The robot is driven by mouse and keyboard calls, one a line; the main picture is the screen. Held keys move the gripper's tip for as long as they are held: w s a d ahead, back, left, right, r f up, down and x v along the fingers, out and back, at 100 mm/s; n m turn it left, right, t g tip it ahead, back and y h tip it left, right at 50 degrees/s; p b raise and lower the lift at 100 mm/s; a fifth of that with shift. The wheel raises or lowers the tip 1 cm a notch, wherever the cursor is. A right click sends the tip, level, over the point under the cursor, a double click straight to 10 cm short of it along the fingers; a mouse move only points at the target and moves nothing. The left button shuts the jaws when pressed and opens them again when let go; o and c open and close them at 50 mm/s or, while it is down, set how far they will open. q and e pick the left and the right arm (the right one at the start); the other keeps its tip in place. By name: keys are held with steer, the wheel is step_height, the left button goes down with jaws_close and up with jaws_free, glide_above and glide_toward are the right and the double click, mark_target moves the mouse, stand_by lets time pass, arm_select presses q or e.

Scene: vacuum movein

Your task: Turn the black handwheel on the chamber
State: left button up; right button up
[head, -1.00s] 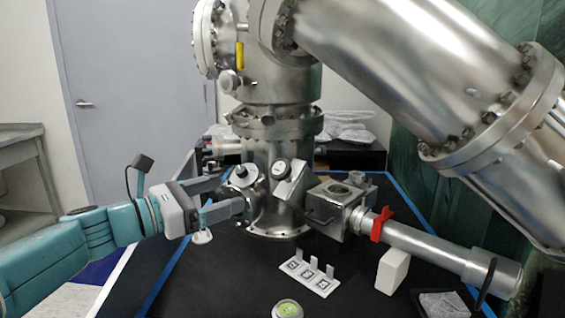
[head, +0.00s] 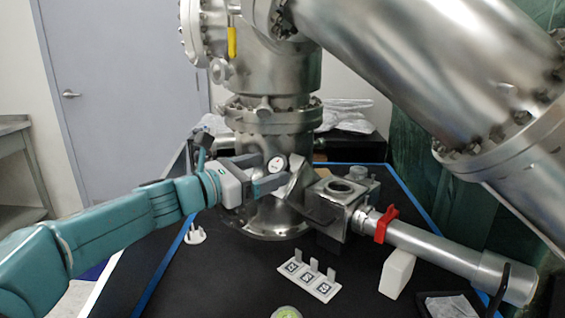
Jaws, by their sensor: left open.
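The steel chamber (head: 265,215) stands on the black table at centre. My left gripper (head: 272,171) reaches in from the left, with its open fingers in front of the chamber's neck. A small round white-faced part (head: 276,164) is right by the fingertips; I cannot tell whether they touch. I cannot clearly make out a black handwheel; the gripper covers part of the chamber front. A dark angled part (head: 318,208) sits just right of the fingers, beside a square steel block (head: 341,198). My right gripper is not in view.
A steel tube (head: 430,246) with a red clamp (head: 385,224) runs right from the block, above a white support (head: 397,272). A white marker plate (head: 308,281) and a small white pronged piece (head: 195,234) are on the table. A large slanted steel pipe (head: 410,60) hangs overhead.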

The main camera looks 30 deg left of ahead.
mark_target(274, 167)
arm_select(q)
steer(key=x, duration=0.5)
steer(key=shift+w, duration=0.15)
steer(key=shift+c, duration=0.3)
steer(key=c, duration=0.9)
